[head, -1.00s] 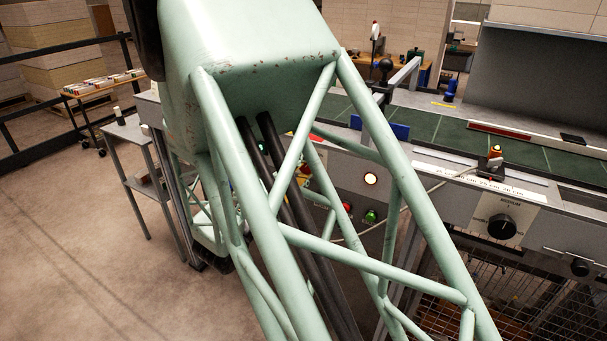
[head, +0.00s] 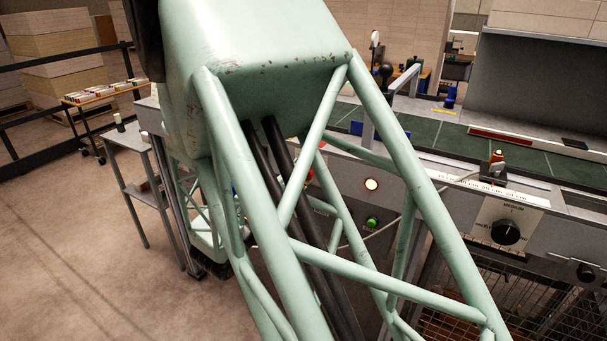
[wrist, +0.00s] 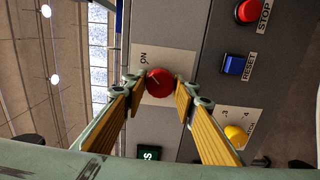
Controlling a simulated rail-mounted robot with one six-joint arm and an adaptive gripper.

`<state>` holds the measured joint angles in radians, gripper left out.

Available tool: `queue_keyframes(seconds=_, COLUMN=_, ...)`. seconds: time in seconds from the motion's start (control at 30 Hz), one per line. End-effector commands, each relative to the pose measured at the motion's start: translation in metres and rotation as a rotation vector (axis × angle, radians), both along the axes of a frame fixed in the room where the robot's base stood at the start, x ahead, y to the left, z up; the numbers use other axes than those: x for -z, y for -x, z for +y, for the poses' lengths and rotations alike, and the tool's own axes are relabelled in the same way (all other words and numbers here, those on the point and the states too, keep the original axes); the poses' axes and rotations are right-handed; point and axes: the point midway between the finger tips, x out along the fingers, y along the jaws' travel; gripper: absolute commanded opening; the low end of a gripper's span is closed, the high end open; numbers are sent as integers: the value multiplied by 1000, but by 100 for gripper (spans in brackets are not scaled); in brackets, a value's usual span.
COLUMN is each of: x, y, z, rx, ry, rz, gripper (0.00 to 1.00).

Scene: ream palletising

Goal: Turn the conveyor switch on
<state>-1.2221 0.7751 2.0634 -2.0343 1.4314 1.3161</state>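A red rotary knob (wrist: 160,83) sits on a light plate marked "ON" in the wrist view. A line shows across its face. My gripper (wrist: 161,88) is open, with one yellow-padded finger on each side of the knob. The left fingertip is very close to the knob; I cannot tell whether it touches. A small gap shows at the right fingertip. In the head view my own arm hides the gripper and most of the panel around the knob.
In the wrist view, a blue RESET button (wrist: 234,65), a red STOP button (wrist: 248,11) and a yellow knob (wrist: 235,135) lie to the right. The head view shows a lit lamp (head: 371,184), a green button (head: 372,222), a black dial (head: 505,232) and the green conveyor belt (head: 450,133).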

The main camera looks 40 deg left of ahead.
Motion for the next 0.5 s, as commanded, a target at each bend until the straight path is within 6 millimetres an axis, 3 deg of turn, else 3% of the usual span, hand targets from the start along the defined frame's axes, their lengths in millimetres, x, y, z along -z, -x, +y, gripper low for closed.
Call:
queue_keyframes(seconds=0.13, x=0, y=0, z=0, rx=0, ry=0, rz=0, gripper=38)
queue_keyframes(seconds=0.5, x=0, y=1, z=0, rx=0, ry=1, rz=0, gripper=38)
